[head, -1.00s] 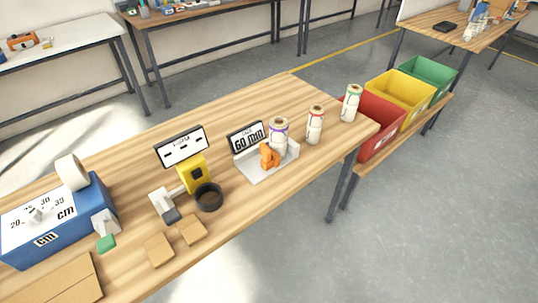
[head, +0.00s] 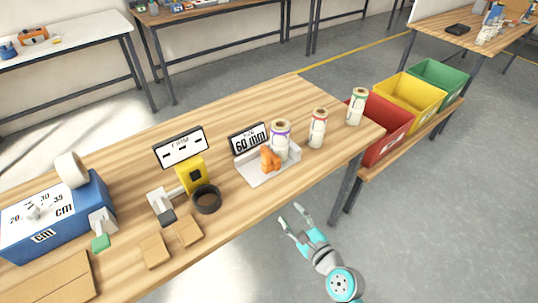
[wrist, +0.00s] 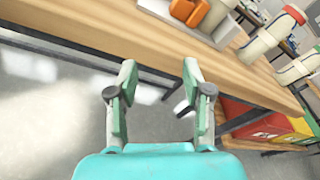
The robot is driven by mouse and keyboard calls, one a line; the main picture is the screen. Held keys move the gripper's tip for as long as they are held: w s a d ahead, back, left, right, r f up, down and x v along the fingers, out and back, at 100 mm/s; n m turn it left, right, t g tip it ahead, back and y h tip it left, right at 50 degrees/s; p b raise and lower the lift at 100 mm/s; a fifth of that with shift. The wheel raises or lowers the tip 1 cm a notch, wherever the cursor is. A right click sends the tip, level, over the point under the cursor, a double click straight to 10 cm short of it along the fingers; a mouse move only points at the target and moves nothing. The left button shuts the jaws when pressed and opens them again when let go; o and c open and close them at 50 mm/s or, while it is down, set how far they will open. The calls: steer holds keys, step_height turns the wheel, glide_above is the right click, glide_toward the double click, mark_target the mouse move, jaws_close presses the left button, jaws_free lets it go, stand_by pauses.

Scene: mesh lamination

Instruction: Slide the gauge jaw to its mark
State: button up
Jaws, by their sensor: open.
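The orange gauge jaw (head: 269,159) sits on a pale grey gauge base (head: 262,177) near the table's right part. A sign reading "60 mm" (head: 248,139) stands behind it. A white roll with a purple band (head: 280,136) stands on the base beside the jaw. In the wrist view the jaw (wrist: 190,10) shows at the top edge, partly cut off. My gripper (head: 294,216) is open and empty, off the table's front edge, below and right of the gauge. It also shows in the wrist view (wrist: 158,85). The mark itself cannot be made out.
Two more rolls (head: 317,128) (head: 356,106) stand to the right of the gauge. A yellow device (head: 191,176) and a black ring (head: 207,199) lie to its left. Red (head: 381,132), yellow and green bins stand beyond the table's right end. The table's front edge (head: 262,214) lies between my gripper and the gauge.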

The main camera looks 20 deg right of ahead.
mark_target(269, 158)
steer(key=w+r+m+y, duration=0.1)
steer(key=w+r, duration=0.1)
steer(key=w, duration=0.1)
steer(key=w+d+r+m+y, duration=0.1)
steer(key=w+r+m, duration=0.1)
steer(key=w, duration=0.1)
steer(key=w+r+m+t, duration=0.1)
steer(key=w+r, duration=0.2)
steer(key=shift+d+m+y, duration=0.3)
steer(key=shift+d+y, duration=0.1)
steer(key=x, duration=1)
steer(key=shift+w+a+f, duration=0.1)
steer(key=shift+w, duration=0.2)
jaws_close()
